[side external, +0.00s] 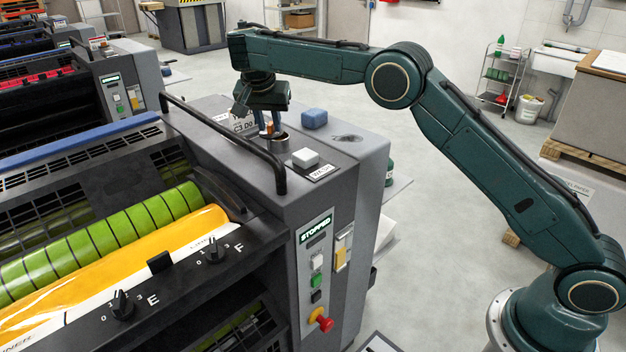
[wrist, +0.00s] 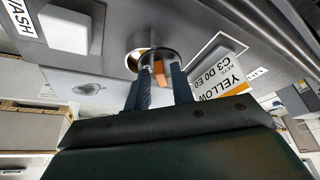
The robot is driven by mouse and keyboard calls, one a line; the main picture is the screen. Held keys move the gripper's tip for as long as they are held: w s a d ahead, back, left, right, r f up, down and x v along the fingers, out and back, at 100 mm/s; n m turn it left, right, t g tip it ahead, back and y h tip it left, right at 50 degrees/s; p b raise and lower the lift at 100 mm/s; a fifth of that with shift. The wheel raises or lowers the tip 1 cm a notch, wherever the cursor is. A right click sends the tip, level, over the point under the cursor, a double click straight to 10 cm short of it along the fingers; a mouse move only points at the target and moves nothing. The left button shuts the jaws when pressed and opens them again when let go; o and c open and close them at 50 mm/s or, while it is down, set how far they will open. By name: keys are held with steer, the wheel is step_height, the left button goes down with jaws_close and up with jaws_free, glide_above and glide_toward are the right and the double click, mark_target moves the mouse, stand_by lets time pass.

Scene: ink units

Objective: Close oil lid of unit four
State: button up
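The near printing unit has yellow ink on its roller (side external: 130,255); a card reading "YELLOW C3 D0 E0" (wrist: 228,80) lies on its top. The round metal oil opening (side external: 281,138) is in that top; its rim and golden inside (wrist: 132,60) show in the wrist view. A round metal lid (wrist: 172,60) appears raised beside the opening, with an orange-brown tab (wrist: 159,73). My gripper (side external: 269,130) points down at the opening. In the wrist view its two dark fingers (wrist: 162,80) stand on either side of the tab. I cannot tell whether they press on it.
A white wash button (side external: 305,158) and a black handrail (side external: 225,135) are nearer. The control panel (side external: 316,230) reads "STOPPED". Other units stand behind.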

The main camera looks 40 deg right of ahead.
steer(key=shift+o, duration=0.5)
steer(key=shift+n, duration=0.6)
